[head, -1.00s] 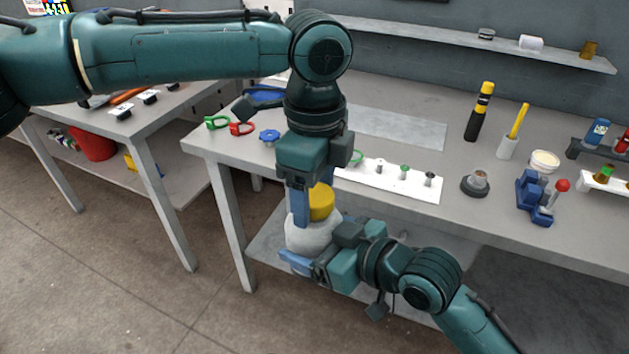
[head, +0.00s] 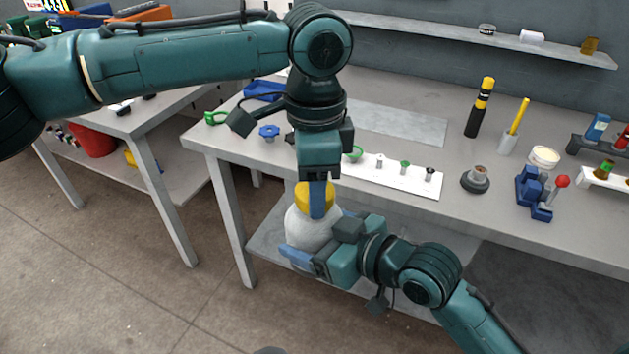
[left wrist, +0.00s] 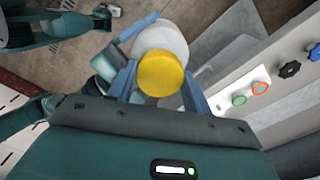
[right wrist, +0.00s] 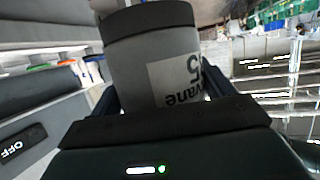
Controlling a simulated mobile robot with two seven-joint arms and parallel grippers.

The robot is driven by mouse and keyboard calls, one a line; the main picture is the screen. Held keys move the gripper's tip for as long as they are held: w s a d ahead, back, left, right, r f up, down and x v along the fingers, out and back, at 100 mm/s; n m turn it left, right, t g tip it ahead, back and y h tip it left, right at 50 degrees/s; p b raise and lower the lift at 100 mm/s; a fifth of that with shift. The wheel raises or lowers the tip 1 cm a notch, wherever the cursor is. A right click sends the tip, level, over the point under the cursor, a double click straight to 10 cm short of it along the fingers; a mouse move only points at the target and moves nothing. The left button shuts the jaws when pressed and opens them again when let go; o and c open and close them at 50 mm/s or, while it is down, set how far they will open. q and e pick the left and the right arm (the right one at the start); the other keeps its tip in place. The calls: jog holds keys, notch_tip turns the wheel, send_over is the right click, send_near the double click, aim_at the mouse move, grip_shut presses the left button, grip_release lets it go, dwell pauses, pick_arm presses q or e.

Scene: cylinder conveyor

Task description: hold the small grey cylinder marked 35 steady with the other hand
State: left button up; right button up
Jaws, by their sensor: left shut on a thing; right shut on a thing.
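The small grey cylinder (head: 310,232) shows pale and rounded in the head view, held upright off the bench's front edge. The right wrist view shows its grey body (right wrist: 130,50) with a dark band and an upside-down label with 35. A yellow cap (head: 304,193) sits on top; it also shows in the left wrist view (left wrist: 161,74). My right gripper (head: 318,240) is shut around the cylinder's body from the right. My left gripper (head: 317,205) points down from above, its blue fingers shut on the sides of the cap. The join between cap and cylinder is partly hidden.
The grey bench (head: 420,85) lies just behind the grippers. On it are a white strip (head: 400,180) with small fittings, a blue valve handle (head: 269,132), a round dark base (head: 475,181) and a blue vice-like tool (head: 533,192). Open floor lies in front on the left.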

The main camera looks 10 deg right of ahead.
pick_arm(q)
jog(key=n, duration=0.3)
jog(key=shift+n, duration=0.3)
jog(key=shift+r, duration=0.1)
jog(key=shift+r, duration=0.15)
jog(key=shift+r, duration=0.95)
